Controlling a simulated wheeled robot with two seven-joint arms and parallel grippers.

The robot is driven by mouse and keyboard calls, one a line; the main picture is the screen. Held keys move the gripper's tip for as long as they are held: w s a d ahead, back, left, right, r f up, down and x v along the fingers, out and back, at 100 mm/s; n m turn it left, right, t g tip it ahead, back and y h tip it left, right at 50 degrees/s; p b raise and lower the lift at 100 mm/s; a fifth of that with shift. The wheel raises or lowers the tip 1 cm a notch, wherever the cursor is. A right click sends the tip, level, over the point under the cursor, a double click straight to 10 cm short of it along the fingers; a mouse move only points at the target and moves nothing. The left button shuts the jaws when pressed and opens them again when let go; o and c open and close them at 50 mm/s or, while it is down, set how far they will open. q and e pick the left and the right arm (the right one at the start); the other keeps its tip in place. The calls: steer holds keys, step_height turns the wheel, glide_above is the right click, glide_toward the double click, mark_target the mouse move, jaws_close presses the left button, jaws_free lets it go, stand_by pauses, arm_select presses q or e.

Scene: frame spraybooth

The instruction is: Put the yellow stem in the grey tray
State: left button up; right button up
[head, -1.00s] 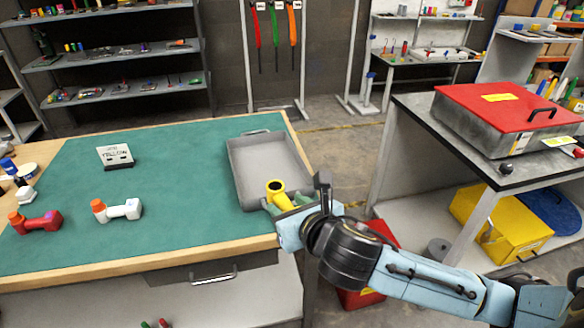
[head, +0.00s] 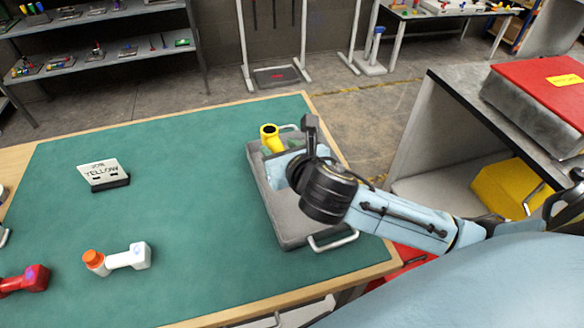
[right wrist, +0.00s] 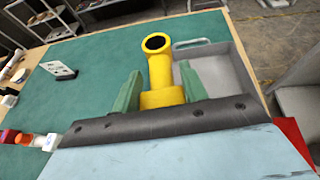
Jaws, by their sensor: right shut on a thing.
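The yellow stem (head: 270,137) is held in my right gripper (head: 276,150), over the far part of the grey tray (head: 290,232) in the head view. In the right wrist view the stem (right wrist: 160,72) stands up between the two green fingers (right wrist: 160,90), which are shut on it. The grey tray (right wrist: 215,72) shows behind and to the right there. My right wrist and forearm hide part of the tray. I cannot tell whether the stem touches the tray. My left gripper is not in view.
A sign reading "YELLOW" (head: 104,174) stands on the green mat (head: 190,165). The mat between these and the tray is clear. A red-lidded box (head: 540,90) stands on the right bench.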

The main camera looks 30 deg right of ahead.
steer(key=w+d+f+m+h+p, duration=0.1)
steer(key=d+f+h+p, duration=0.1)
steer(key=f, duration=0.1)
steer(key=w+d+f+m+g+h+p, duration=0.1)
steer(key=d+f+m+h+p, duration=0.1)
steer(key=f, duration=0.1)
steer(key=w+d+f+m+g+h+p, duration=0.1)
steer(key=d+f+m+h+p, duration=0.1)
steer(key=f, duration=0.1)
steer(key=shift+w+d+f, duration=0.1)
steer(key=shift+d+f, duration=0.05)
steer(key=shift+f, duration=0.2)
step_height(320, 180, down, 4)
steer(key=shift+r+b, duration=0.1)
steer(key=shift+b, duration=0.3)
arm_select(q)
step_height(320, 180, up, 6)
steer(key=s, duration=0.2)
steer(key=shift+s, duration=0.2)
arm_select(e)
steer(key=shift+f, duration=0.35)
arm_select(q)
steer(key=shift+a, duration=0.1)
arm_select(e)
steer(key=o, duration=1.1)
steer(key=shift+f, duration=0.1)
